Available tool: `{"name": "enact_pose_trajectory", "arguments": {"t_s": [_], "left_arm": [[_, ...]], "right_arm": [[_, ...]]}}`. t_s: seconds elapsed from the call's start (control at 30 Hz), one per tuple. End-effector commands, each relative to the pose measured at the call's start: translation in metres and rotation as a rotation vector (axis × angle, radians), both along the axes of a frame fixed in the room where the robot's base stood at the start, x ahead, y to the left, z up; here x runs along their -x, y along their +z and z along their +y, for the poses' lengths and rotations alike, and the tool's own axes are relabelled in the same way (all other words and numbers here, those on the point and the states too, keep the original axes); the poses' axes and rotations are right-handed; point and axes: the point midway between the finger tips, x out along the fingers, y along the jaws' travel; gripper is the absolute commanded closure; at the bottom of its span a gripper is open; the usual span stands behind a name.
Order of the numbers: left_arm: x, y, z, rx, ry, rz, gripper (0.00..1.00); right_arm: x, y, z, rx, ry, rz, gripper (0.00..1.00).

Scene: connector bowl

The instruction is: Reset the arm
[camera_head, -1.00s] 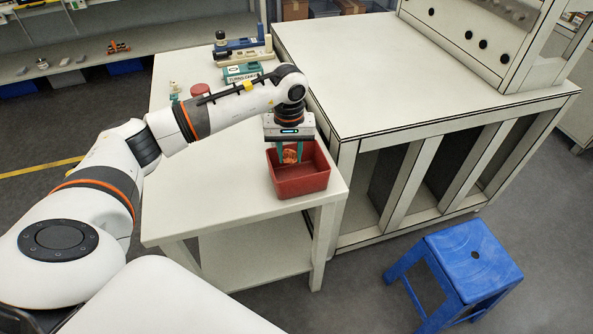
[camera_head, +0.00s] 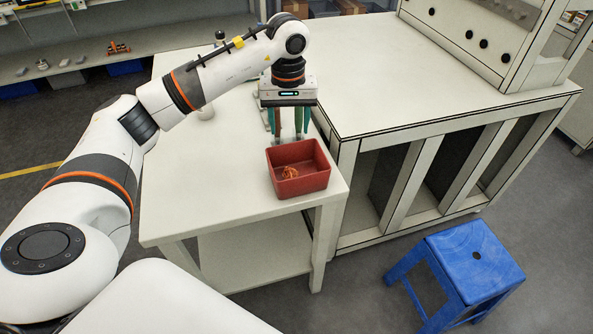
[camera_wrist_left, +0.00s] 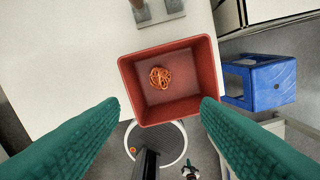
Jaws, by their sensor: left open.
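My left arm reaches in from the left in the head view. Its gripper (camera_head: 288,136) is open and empty, above the table just behind the red bowl (camera_head: 312,183). In the left wrist view the two green fingers (camera_wrist_left: 158,130) are spread wide with nothing between them. The red bowl, square with a flat floor, also shows in the left wrist view (camera_wrist_left: 208,60). An orange coiled connector (camera_head: 290,172) lies inside on the bowl floor, and it shows in the left wrist view (camera_wrist_left: 160,77). My right gripper is not in view.
The white table (camera_head: 200,190) is clear to the left of the bowl. A larger white workbench (camera_head: 400,70) stands at its right. A blue stool (camera_head: 468,262) is on the floor at lower right. My arm hides much of the table's far end.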

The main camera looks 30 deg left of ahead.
Motion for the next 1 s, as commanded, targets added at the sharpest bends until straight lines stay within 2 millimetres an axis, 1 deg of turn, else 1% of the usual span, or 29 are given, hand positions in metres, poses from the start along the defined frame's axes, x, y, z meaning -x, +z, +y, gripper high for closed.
{"name": "enact_pose_trajectory", "arguments": {"t_s": [0.03, 0.1, 0.23, 0.4, 0.7, 0.77, 0.83, 0.87, 0.97, 1.0], "left_arm": [[-0.001, 0.009, 0.0, 0.0, 0.001, -0.005, 0.43], [-0.001, 0.018, 0.0, 0.001, 0.001, -0.002, 0.43], [0.0, 0.028, 0.0, 0.0, 0.002, 0.0, 0.43], [0.0, 0.031, 0.0, 0.001, 0.001, 0.001, 0.43], [0.0, 0.03, 0.0, 0.001, 0.001, 0.001, 0.43], [0.0, 0.029, -0.003, 0.01, 0.0, -0.001, 0.43], [-0.001, 0.022, -0.016, 0.052, -0.002, -0.009, 0.43], [-0.002, 0.018, -0.025, 0.084, 0.0, -0.016, 0.43], [-0.001, 0.001, -0.076, 0.261, 0.016, -0.036, 0.43], [0.001, -0.005, -0.103, 0.364, 0.032, -0.037, 0.43]], "right_arm": [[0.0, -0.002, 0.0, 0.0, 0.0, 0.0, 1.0], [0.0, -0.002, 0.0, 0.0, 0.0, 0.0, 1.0], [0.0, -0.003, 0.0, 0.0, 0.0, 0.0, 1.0], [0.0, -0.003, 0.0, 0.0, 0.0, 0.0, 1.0], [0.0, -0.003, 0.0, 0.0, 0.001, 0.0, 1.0], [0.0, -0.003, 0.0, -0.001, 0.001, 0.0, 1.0], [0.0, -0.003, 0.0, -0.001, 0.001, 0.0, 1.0], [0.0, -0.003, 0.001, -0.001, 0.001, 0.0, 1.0], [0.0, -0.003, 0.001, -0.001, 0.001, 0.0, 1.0], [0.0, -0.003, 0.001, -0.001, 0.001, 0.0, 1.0]]}}
